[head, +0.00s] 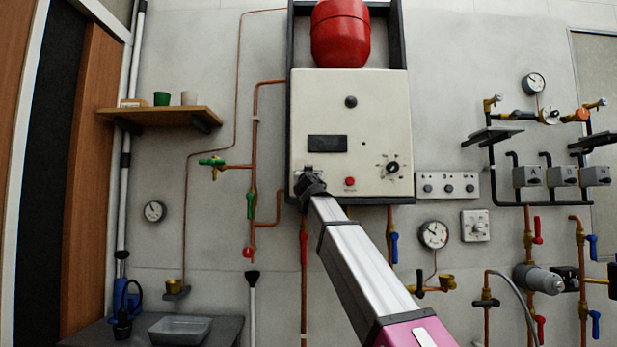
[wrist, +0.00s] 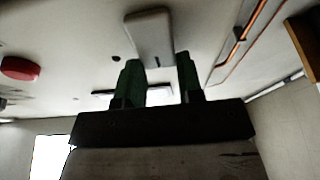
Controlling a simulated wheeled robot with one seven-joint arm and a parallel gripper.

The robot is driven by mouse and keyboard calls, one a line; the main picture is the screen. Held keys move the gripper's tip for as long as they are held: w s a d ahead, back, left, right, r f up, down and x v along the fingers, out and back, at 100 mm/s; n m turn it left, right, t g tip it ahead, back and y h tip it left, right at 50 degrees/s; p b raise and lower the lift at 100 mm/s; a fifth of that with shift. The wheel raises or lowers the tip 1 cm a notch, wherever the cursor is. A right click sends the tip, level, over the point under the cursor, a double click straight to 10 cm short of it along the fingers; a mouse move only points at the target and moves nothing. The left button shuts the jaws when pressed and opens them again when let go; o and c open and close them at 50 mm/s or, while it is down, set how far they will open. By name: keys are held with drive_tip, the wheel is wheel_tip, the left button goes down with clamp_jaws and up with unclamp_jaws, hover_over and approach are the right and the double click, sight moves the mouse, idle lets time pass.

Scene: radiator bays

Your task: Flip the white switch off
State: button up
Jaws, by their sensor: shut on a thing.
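The white switch (wrist: 150,32) is a pale, rounded bar on the cream boiler panel (head: 375,110), seen in the wrist view. Its near end is at the two dark green fingertips of my gripper (wrist: 163,70), and my gripper is shut on it. In the head view my gripper (head: 309,182) is at the lower left of the panel, below the dark display (head: 327,143), and hides most of the switch. I cannot tell from these frames which position the switch is in.
A red button (head: 350,181) and a dial knob (head: 392,168) are on the panel to the right of my gripper. Copper pipes (head: 255,140) with a green-handled valve (head: 212,161) run to its left. A white socket strip (head: 447,186) is further right.

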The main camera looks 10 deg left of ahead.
idle(0.3)
drive_tip(key=o, duration=0.9)
drive_tip(key=shift+o, duration=0.2)
drive_tip(key=v, duration=1.1)
drive_tip(key=shift+w+f, duration=0.1)
